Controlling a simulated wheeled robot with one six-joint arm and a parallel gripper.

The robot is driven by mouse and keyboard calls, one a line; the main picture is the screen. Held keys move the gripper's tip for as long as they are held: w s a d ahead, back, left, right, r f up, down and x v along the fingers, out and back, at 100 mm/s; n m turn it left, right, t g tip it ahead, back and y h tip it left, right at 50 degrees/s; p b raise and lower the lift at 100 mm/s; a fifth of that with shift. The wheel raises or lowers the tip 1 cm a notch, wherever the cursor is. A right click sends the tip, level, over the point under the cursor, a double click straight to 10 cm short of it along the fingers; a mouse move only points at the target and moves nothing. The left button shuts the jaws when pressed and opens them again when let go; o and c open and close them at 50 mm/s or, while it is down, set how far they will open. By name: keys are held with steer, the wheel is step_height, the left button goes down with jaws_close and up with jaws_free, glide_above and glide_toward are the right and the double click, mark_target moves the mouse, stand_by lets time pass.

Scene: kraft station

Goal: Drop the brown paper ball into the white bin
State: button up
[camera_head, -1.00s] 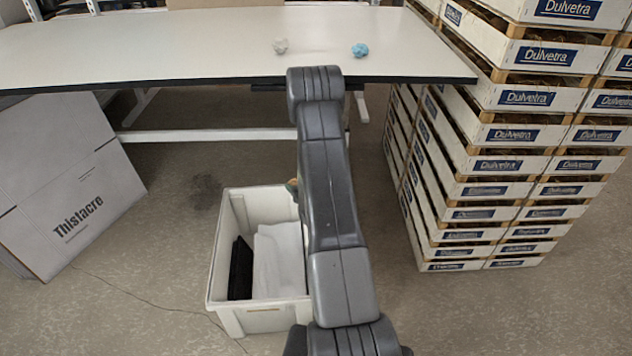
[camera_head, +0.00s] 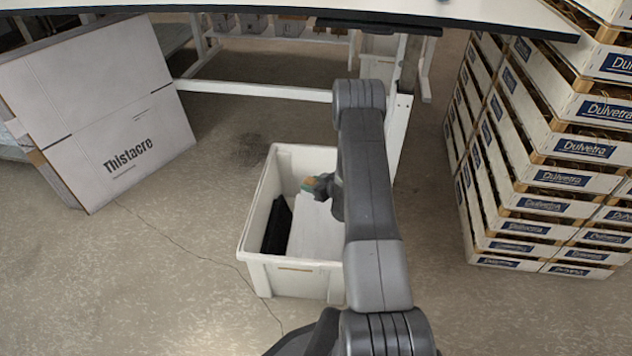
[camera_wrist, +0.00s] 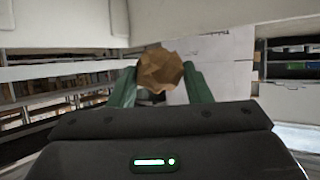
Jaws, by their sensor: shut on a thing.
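The white bin (camera_head: 293,277) stands on the floor under the front edge of the table, with a black item and a white item inside. The brown paper ball (camera_wrist: 161,70) is between the green fingers of my gripper (camera_wrist: 160,84) in the wrist view. My gripper is shut on it. In the head view, the ball (camera_head: 310,184) shows small at the end of my arm, over the bin's opening. I cannot tell how high it is above the contents. My arm hides the right side of the bin.
The white table (camera_head: 300,8) spans the top of the head view, its legs behind the bin. A large box marked Thistacre (camera_head: 110,120) leans at the left. Stacked Dulvetra crates (camera_head: 560,150) stand at the right. Floor is clear left of the bin.

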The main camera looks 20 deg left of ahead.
step_height(320, 180, down, 5)
steer(key=shift+f+b, duration=0.1)
steer(key=shift+b, duration=0.9)
steer(key=o, duration=1)
steer(key=shift+o, duration=0.2)
steer(key=p+v, duration=0.2)
steer(key=v, duration=1)
steer(key=shift+p, duration=0.4)
